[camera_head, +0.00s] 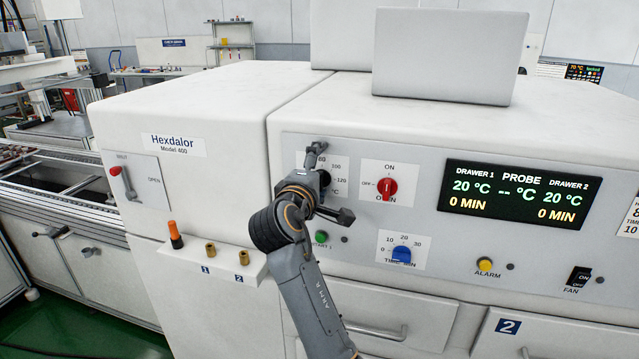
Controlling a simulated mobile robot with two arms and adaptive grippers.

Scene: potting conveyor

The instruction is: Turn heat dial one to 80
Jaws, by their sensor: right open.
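The heat dial's white scale plate (341,166) is on the front panel of the white oven, left of the red switch. Figures near 100 and 120 and a °C mark show at its right side. My right gripper (327,184) is in front of this plate, open, with one finger above and one below right. It hides most of the dial, so I cannot tell the dial's setting or whether the fingers touch it. The display (519,193) reads 20 °C and 0 MIN for both drawers. My left gripper is out of view.
A red ON/OFF/OPEN switch (387,187) and a blue time dial (401,254) are to the right. A green start button (321,237) is just below my gripper. An orange-capped probe (175,235) stands on a ledge at left. Drawer handles (375,331) stick out below.

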